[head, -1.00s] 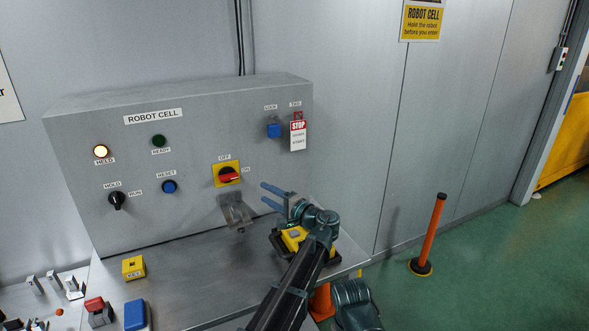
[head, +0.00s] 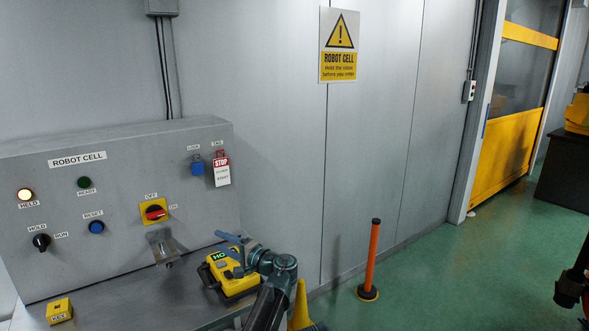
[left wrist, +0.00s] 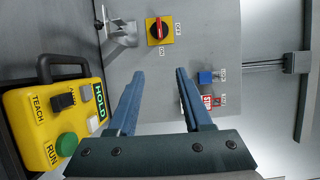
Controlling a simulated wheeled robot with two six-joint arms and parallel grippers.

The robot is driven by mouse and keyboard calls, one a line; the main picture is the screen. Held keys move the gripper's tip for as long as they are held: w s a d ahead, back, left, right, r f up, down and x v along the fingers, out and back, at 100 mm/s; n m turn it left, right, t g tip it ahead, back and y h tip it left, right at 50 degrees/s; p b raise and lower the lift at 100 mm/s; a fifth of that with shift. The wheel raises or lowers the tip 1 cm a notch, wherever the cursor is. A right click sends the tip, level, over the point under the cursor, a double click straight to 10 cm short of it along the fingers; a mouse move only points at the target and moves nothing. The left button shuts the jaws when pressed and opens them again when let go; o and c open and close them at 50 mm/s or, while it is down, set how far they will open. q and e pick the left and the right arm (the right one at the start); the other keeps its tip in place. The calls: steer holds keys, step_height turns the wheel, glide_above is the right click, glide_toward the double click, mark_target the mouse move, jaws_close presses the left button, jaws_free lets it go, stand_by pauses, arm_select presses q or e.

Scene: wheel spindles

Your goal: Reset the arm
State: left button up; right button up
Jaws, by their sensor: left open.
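The grey control box (head: 115,190) stands at left in the head view. Its HELD lamp (head: 25,194) glows pale and its READY lamp (head: 84,182) is dark green. Below are the HOLD/RUN knob (head: 41,241) and the blue RESET button (head: 96,227). The red OFF/ON switch (head: 154,212) sits on a yellow plate. My left gripper (head: 226,243) is open and empty in front of the box, right of the bracket (head: 163,247). The yellow pendant (head: 232,279) lies beside it on the bench.
A blue padlock (head: 197,163) and a red STOP tag (head: 222,171) hang on the box. A yellow key box (head: 58,311) is at lower left. An orange post (head: 371,262) stands on the green floor. A yellow door (head: 502,160) is at right, with open floor before it.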

arm_select(q)
steer(key=s+a+f+n+g+h, duration=0.3)
steer(key=s+f+n+g+h, duration=0.35)
steer(key=s+f, duration=1.25)
steer(key=s+d+f+m+g+h, duration=0.1)
steer(key=s+d+h, duration=0.2)
steer(key=s+d, duration=0.4)
steer(key=s+d+f+m+g+h, duration=0.2)
steer(key=s+d+h, duration=0.2)
steer(key=s+d, duration=0.3)
steer(key=d, duration=0.3)
steer(key=shift+s+d, duration=0.3)
steer(key=shift+d, duration=0.1)
